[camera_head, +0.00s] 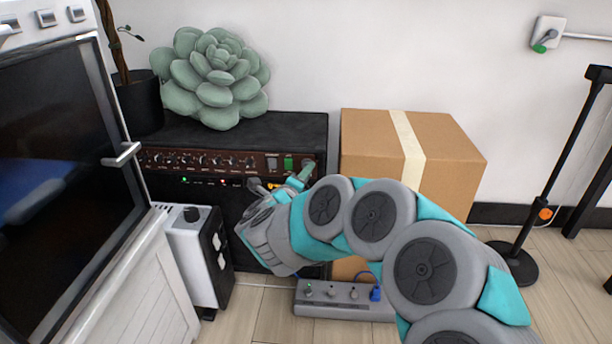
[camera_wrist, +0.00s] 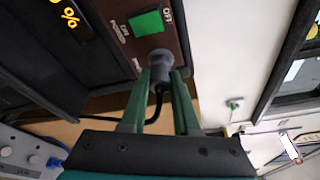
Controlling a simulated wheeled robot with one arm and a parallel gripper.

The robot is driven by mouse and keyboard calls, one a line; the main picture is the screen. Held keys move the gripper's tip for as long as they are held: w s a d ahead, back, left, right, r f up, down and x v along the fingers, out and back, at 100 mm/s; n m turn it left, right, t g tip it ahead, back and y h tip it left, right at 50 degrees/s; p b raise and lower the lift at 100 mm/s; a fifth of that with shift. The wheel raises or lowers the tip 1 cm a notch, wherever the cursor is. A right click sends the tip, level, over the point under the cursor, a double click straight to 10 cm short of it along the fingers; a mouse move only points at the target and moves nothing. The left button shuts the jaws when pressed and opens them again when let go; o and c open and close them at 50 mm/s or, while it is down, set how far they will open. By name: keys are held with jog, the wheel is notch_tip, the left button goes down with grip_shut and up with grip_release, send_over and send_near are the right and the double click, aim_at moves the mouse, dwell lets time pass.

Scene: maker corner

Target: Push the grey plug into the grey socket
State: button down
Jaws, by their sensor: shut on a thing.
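The grey plug (camera_wrist: 159,64) is between the green fingers of my gripper (camera_wrist: 162,82) in the wrist view, with a black cable hanging behind it. My gripper is shut on it. The plug's front end is at the brown front panel (camera_wrist: 133,47) of the black amplifier, just below a green switch. I cannot tell whether it is inserted or only close. The grey socket is not visible; the plug may cover it. In the head view my gripper (camera_head: 299,178) reaches the right end of the amplifier's panel (camera_head: 207,160).
A cardboard box (camera_head: 450,150) stands right of the amplifier. A grey power strip (camera_head: 335,308) with a blue plug (camera_head: 376,293) lies on the floor below my arm. A white unit (camera_head: 192,260) stands at the left. A succulent (camera_head: 215,80) sits on the amplifier.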

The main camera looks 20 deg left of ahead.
jog(key=shift+w, duration=0.15)
jog(key=c, duration=0.6)
grip_release()
jog(key=s, duration=0.7)
jog(key=shift+s+a+r+p, duration=0.15)
jog(key=shift+s+r+p, duration=0.2)
jog(key=shift+s, duration=0.05)
